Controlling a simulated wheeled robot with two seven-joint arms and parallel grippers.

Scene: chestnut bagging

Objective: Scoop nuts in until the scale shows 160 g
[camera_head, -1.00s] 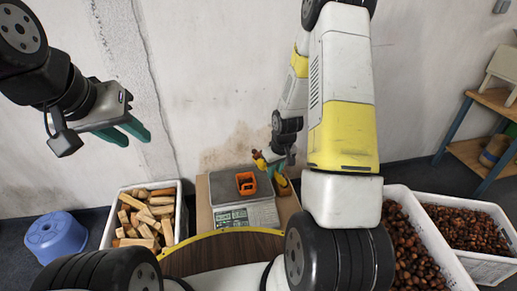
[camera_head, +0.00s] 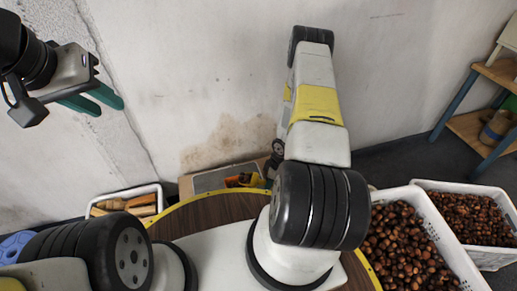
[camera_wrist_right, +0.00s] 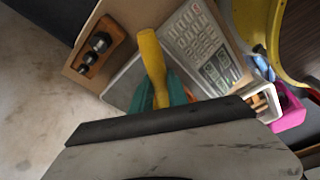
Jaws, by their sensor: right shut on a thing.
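The scale (camera_head: 210,181) stands beyond the round table, mostly hidden by its edge and my right arm. In the right wrist view the scale's keypad (camera_wrist_right: 190,35) and display (camera_wrist_right: 215,72) show; I cannot read a number. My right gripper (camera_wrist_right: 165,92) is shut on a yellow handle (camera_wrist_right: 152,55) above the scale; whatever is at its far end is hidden. My left gripper (camera_head: 92,102) hangs empty at upper left, its green fingers apart. Brown chestnuts (camera_head: 400,245) fill a white crate (camera_head: 448,238) at the right.
A second crate (camera_head: 505,205) of smaller nuts stands further right, near a wooden shelf (camera_head: 480,128). A wooden block with metal weights (camera_wrist_right: 100,48) sits beside the scale. The round table (camera_head: 205,212) lies below.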

